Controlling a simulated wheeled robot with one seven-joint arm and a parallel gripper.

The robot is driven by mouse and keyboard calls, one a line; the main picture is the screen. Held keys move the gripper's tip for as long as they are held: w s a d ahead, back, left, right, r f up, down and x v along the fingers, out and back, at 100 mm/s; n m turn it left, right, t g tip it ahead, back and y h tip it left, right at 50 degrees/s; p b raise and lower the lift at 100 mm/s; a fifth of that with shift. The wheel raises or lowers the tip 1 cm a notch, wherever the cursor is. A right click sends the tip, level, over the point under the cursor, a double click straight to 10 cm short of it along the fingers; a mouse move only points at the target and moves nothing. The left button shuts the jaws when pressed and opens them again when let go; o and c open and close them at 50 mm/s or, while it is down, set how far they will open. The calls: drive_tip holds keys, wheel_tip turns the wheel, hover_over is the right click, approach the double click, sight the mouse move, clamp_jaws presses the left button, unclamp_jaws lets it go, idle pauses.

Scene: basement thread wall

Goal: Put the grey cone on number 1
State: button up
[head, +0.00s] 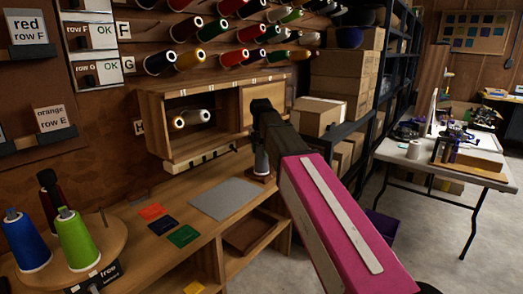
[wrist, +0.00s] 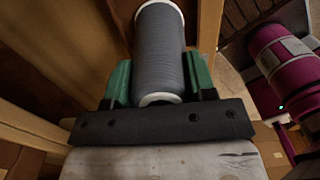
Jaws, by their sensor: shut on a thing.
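The grey cone (wrist: 160,50) stands between the green fingers of my gripper (wrist: 158,84) in the wrist view. The fingers are shut on its sides, and its white core end faces the camera. In the head view, the lower part of the grey cone (head: 261,162) shows below the dark end of my arm, just right of the wooden cabinet and over a small brown base (head: 262,177). I cannot tell whether it touches that base. My arm hides the area behind it. Small white tags line the cabinet's top edge, but I cannot read a number 1.
Left on the bench (head: 150,196), a round wooden stand (head: 112,235) carries blue, green and dark red cones beside a bare peg. A grey mat (head: 226,198) and coloured cards lie flat. Cardboard boxes stand behind my arm.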

drive_tip(key=o, duration=1)
drive_tip(key=shift+c, duration=0.2)
